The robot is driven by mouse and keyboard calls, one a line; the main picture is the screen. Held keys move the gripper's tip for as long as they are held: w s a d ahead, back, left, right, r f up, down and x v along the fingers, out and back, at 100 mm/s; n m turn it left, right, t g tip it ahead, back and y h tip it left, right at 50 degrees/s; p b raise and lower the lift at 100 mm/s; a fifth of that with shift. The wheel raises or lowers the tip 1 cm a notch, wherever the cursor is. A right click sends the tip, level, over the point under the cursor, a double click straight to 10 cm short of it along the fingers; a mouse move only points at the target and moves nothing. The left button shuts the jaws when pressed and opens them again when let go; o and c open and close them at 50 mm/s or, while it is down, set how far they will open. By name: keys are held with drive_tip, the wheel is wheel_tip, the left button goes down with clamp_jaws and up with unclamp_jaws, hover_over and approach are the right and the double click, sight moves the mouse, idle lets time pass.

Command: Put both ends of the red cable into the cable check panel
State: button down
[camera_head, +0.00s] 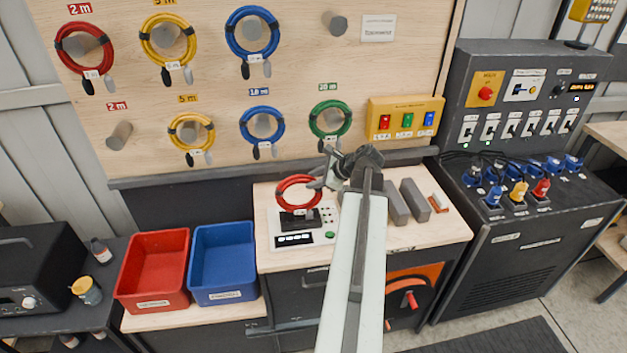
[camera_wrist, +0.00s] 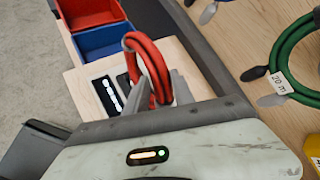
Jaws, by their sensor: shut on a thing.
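My gripper (camera_head: 322,180) is shut on a coiled red cable (camera_head: 297,192), just above the workbench. In the wrist view the red coil (camera_wrist: 148,62) stands upright between my fingers (camera_wrist: 165,90). The cable check panel (camera_head: 318,236), white with a dark block, a small display and a green button, lies on the bench right below the coil. The panel's display also shows in the wrist view (camera_wrist: 108,95). The coil's lower part overlaps the dark block; I cannot tell whether it touches. The cable's two ends are not clearly visible.
A red bin (camera_head: 155,268) and a blue bin (camera_head: 222,262) stand left of the panel. Grey blocks (camera_head: 396,203) lie right of my arm. Coiled cables, including another red one (camera_head: 85,50), hang on the pegboard behind. A switch console (camera_head: 520,100) stands at right.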

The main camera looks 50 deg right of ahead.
drive_tip(key=c, duration=1)
unclamp_jaws()
drive_tip(key=p+v, duration=0.5)
drive_tip(key=v, duration=0.3)
